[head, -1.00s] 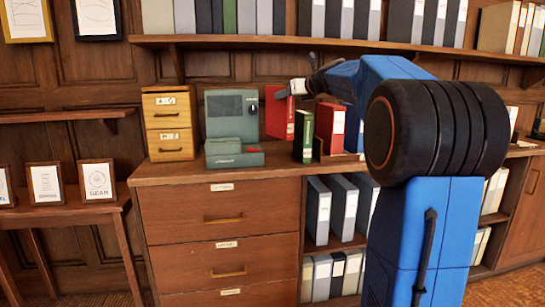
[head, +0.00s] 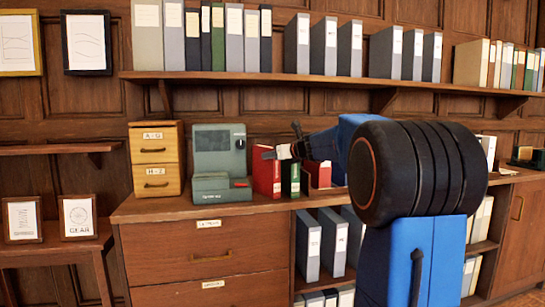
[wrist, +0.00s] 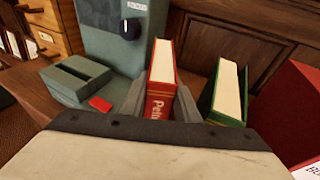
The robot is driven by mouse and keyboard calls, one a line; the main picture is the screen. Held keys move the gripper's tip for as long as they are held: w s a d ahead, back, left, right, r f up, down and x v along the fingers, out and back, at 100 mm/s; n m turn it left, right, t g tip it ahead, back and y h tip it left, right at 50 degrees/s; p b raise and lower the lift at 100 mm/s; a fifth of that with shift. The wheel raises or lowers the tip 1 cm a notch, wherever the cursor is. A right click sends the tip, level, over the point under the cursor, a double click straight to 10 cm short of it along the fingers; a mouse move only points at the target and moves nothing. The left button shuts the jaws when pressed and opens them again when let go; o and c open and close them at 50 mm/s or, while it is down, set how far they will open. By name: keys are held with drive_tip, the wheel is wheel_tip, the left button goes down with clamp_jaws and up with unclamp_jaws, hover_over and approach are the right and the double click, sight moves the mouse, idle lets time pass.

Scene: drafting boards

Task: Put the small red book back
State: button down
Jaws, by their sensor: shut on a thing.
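The small red book (head: 265,172) stands upright on the cabinet top, between the grey-green machine and a green book (head: 290,180). In the wrist view the red book (wrist: 161,80) shows its pale page edges and a lettered red spine. My gripper (head: 284,148) is at its upper part, and in the wrist view my gripper (wrist: 160,108) has a finger on each side of it, shut on it. The book's bottom looks level with the green book's; whether it touches the wood is hard to tell. The green book (wrist: 228,92) is just right of my right finger.
The grey-green machine (head: 220,150) with a black knob stands close on the left, beside a wooden two-drawer box (head: 156,160). A larger red book (head: 319,173) is right of the green one. A shelf of binders (head: 250,76) runs above.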

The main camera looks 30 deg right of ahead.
drive_tip(key=c, duration=1.6)
unclamp_jaws()
drive_tip(key=shift+c, duration=0.2)
drive_tip(key=v, duration=1.2)
